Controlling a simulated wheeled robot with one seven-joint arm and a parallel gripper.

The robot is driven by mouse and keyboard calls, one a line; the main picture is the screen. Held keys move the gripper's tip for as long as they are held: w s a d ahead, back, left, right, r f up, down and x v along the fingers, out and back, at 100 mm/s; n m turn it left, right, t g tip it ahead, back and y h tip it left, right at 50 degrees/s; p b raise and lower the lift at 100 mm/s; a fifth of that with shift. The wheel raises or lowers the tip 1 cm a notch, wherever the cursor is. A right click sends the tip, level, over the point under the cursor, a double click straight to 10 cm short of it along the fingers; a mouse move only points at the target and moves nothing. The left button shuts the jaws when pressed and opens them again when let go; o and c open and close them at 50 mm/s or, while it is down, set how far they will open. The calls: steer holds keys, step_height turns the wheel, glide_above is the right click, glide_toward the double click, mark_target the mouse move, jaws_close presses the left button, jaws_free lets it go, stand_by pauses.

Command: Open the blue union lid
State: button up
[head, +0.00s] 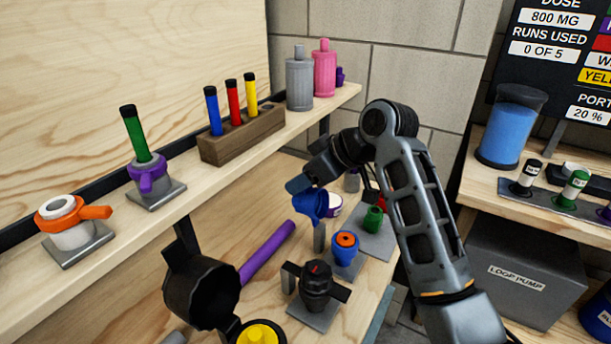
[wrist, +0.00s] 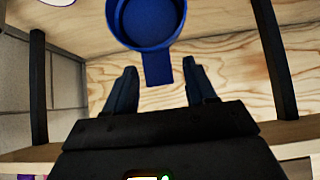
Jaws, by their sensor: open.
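The blue union lid (head: 311,206) is a blue cup-shaped cap, tilted up beside and above the blue union body (head: 346,256) in the head view. The body's top is uncovered and shows an orange ring with a dark centre. In the wrist view the lid (wrist: 147,25) shows its hollow round side, with its flat tab (wrist: 157,68) pointing down between my fingers. My gripper (head: 298,184) is at the lid in the head view. In the wrist view its fingers (wrist: 160,67) are open, with a gap on both sides of the tab. Any hinge is hidden.
A green-capped fitting (head: 373,219) stands close right of the union, and a black valve (head: 316,285) in front. A purple tube (head: 267,252) and a black cup (head: 200,290) are to the left. The upper shelf (head: 110,235) with bottles and tubes runs behind.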

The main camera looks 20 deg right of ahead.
jaws_close()
stand_by(0.4)
